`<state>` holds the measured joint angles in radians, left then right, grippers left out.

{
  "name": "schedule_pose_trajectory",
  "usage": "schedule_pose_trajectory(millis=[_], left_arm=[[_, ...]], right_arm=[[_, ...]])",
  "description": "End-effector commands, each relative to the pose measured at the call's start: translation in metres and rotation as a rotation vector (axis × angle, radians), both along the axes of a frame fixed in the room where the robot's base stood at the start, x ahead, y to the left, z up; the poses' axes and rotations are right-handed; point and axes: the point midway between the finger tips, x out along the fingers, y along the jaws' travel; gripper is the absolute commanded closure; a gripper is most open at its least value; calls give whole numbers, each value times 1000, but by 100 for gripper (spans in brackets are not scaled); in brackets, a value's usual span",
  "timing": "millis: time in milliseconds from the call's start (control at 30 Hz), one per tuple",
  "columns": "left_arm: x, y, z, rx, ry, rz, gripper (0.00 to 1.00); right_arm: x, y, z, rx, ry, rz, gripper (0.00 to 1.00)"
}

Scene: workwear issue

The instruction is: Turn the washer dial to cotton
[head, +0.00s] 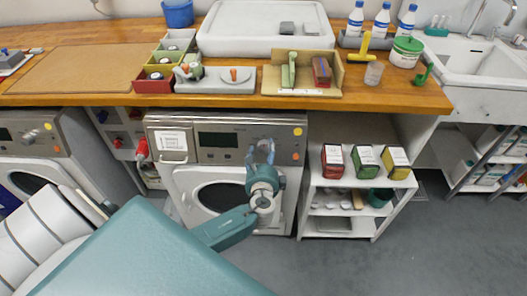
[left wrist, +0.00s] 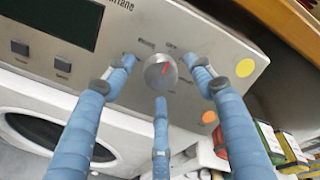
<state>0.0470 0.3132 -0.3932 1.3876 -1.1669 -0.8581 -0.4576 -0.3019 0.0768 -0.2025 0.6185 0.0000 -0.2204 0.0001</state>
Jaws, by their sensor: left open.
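The washer (head: 250,130) stands under the wooden counter, with a dark display and a round door on its front. Its grey dial (left wrist: 160,71) shows in the left wrist view and carries a red mark. Small labels stand around the dial; they are too blurred for me to read surely, and I cannot tell which one the mark points at. My left gripper (head: 262,150) is in front of the control panel. Its blue fingers are open, with the dial between the upper two fingertips (left wrist: 165,72) and the third finger below it. My right gripper is not in view.
A second washer (head: 28,140) stands at the left. A white shelf unit (head: 312,205) with red, green and yellow boxes stands close at the right of the washer. The counter (head: 420,98) overhangs above, holding trays, bottles and tools. The floor (head: 330,265) in front is clear.

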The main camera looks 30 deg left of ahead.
Motion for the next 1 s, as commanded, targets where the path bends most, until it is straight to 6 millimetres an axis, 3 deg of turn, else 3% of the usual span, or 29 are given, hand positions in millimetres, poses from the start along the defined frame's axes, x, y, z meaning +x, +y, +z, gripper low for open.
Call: schedule_pose_trajectory(millis=[367, 600, 1000], left_arm=[[6, 4, -2, 0, 1, 1, 46], [5, 4, -2, 0, 1, 1, 90], [5, 6, 0, 52, 31, -15, 91]], right_arm=[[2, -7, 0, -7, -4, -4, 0], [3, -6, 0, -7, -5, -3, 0], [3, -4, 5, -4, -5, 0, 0]])
